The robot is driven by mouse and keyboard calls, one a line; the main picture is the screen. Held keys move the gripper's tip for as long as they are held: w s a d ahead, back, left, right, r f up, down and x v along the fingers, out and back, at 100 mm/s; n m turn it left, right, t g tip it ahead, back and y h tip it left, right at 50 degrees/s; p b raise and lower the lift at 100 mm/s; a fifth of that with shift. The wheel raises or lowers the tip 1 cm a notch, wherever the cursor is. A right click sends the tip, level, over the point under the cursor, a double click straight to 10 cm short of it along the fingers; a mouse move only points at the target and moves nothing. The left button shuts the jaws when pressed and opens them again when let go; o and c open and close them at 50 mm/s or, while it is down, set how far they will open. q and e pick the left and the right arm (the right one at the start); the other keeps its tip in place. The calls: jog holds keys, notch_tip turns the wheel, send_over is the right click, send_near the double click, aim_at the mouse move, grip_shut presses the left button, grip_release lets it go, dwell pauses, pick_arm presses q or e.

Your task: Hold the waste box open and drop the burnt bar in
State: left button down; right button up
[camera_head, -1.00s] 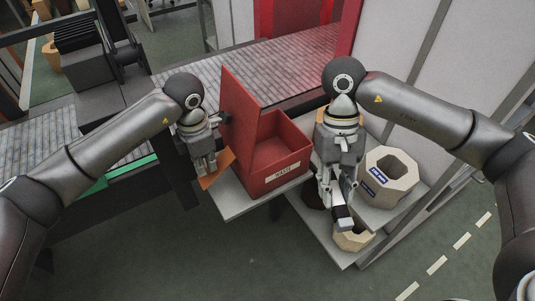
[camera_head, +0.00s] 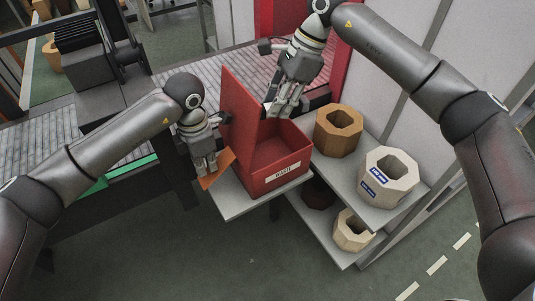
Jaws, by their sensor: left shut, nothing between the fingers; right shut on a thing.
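The red waste box (camera_head: 272,182), with a white label on its front, stands on a grey shelf. Its red lid (camera_head: 240,108) stands upright at the box's left side. My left gripper (camera_head: 207,168) is shut and empty just left of the lid, near an orange flat piece (camera_head: 218,171); I cannot tell whether it touches the lid. My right gripper (camera_head: 282,110) is above the back of the box opening, pointing down, beside the lid. It is shut on the burnt bar, which is mostly hidden by the fingers at this angle.
A brown octagonal ring (camera_head: 324,138) and a white octagonal ring (camera_head: 372,187) with a blue label sit on the shelf to the right. A beige ring (camera_head: 343,232) lies on a lower shelf. A roller conveyor (camera_head: 200,85) runs behind.

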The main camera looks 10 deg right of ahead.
jog(key=shift+w+a+r+m+t, duration=0.25)
jog(key=shift+w+r+m+t, duration=0.1)
jog(key=shift+w+m, duration=0.3)
jog(key=shift+w+f, duration=0.15)
jog(key=shift+f, duration=2.8)
jog(key=o, duration=1.1)
jog(key=v, duration=1.2)
jog(key=shift+a+r, duration=0.15)
